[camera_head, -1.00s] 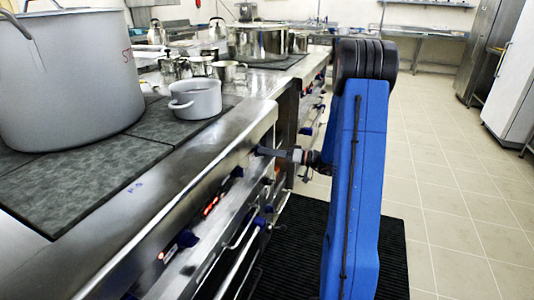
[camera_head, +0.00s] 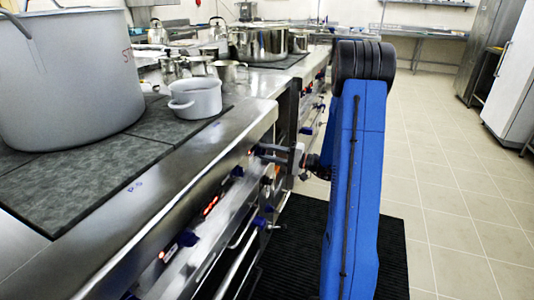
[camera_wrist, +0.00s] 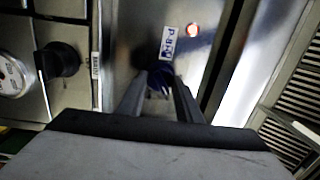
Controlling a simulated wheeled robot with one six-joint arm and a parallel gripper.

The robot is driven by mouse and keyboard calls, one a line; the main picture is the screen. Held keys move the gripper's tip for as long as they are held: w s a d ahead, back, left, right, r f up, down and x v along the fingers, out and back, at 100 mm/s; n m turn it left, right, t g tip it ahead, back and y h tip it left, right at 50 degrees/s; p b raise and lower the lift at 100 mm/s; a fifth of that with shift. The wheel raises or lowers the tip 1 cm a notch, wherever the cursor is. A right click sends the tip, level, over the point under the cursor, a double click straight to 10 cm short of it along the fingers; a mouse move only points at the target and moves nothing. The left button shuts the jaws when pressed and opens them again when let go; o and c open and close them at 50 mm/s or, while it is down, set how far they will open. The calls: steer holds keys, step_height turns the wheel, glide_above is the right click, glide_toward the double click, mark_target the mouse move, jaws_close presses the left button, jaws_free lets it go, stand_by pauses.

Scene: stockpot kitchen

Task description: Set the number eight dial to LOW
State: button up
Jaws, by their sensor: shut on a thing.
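A small blue dial (camera_wrist: 159,88) sits on the steel front panel, below a white label (camera_wrist: 167,43) with blue print that I cannot read for sure. My gripper (camera_wrist: 158,97) has a finger on each side of the dial and is shut on it. In the head view my gripper (camera_head: 264,153) reaches left to the stove's front panel (camera_head: 190,215), and the held dial is hidden there. The dial's pointer and setting cannot be made out.
A black knob (camera_wrist: 57,62) and a round gauge (camera_wrist: 14,75) are at the left. Rails (camera_head: 236,262) run along the stove front. A large stockpot (camera_head: 65,85) and a small pot (camera_head: 195,100) stand on top. The tiled floor (camera_head: 450,200) is clear.

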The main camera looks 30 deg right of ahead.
steer(key=m, duration=0.5)
steer(key=m+t+h, duration=0.1)
steer(key=m, duration=0.5)
steer(key=shift+s+f+m, duration=0.1)
steer(key=shift+m, duration=0.5)
steer(key=o, duration=1)
steer(key=shift+o, duration=0.2)
steer(key=shift+s, duration=0.1)
steer(key=v, duration=1.7)
steer(key=shift+s, duration=0.15)
steer(key=shift+a, duration=0.1)
